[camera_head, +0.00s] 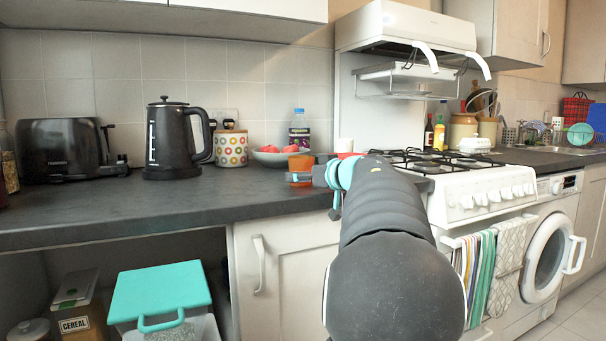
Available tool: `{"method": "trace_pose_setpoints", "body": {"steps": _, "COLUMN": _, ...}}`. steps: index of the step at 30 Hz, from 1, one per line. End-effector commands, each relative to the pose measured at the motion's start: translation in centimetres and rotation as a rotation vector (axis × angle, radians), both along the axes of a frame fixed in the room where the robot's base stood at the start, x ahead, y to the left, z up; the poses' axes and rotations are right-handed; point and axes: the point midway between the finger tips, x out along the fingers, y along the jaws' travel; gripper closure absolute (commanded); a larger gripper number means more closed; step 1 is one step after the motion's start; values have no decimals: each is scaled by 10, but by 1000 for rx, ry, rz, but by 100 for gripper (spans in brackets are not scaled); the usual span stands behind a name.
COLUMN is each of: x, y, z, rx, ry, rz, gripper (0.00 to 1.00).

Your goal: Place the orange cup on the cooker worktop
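The orange cup (301,163) is upright at the dark counter, left of the cooker. My gripper (316,175) is at the cup's right side, with a grey finger overlapping or touching the cup. My arm hides most of the gripper, so I cannot tell whether it is open or shut on the cup, or whether the cup rests on the counter. The cooker worktop (471,178) is white with black burner grates, right of the cup and partly behind my arm.
A fruit bowl (272,158) and a bottle (299,130) stand behind the cup. A black kettle (172,140), a patterned canister (230,147) and a toaster (62,150) stand further left. The hood (405,27) overhangs the cooker. The front counter left of the cup is clear.

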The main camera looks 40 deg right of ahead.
Motion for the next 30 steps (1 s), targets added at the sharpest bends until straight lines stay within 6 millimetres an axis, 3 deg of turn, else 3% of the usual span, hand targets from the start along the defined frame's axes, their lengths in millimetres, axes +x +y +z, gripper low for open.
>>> {"method": "trace_pose_setpoints", "body": {"steps": 1, "x": 0, "y": 0, "z": -1, "rx": 1, "ry": 0, "rz": 0, "gripper": 80}}
{"method": "trace_pose_setpoints", "body": {"steps": 2, "x": 0, "y": 0, "z": -1, "rx": 1, "ry": -1, "rz": 0, "gripper": 37}}
{"method": "trace_pose_setpoints", "body": {"steps": 5, "x": 0, "y": 0, "z": -1, "rx": 0, "ry": -1, "rz": 0, "gripper": 14}}
{"method": "trace_pose_setpoints", "body": {"steps": 18, "x": 0, "y": 0, "z": 4, "rx": -2, "ry": -1, "rz": -1, "gripper": 14}}
{"method": "trace_pose_setpoints", "body": {"steps": 30, "x": -75, "y": -1, "z": 19, "rx": -1, "ry": -1, "rz": -5, "gripper": 14}}
